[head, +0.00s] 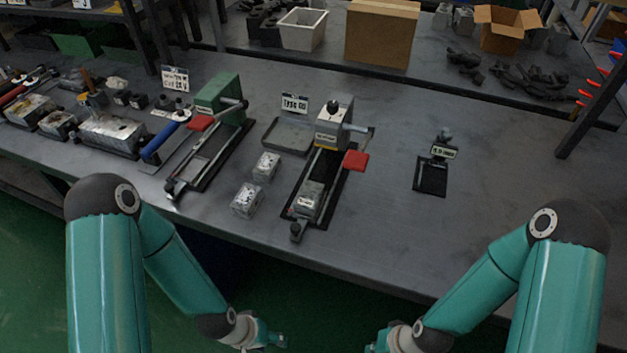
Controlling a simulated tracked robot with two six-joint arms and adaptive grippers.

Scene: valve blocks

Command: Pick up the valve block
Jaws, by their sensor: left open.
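Two small silver-grey valve blocks lie on the grey table in the head view: one farther back (265,166) and one nearer the front edge (247,200). A similar block (308,198) sits on the near end of a black fixture rail to their right. My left gripper (276,341) is open, at the bottom of the view, below and in front of the table edge. It is well apart from all the blocks. My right gripper (374,346) is at the bottom edge of the view, cut off, and its jaws are too unclear to judge.
A fixture with a white-grey head (334,120) and red handle stands right of the blocks; a green-headed one (219,97) stands left. A grey tray (288,135) lies behind the blocks. A small black stand (432,178) is farther right. The front right table is clear.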

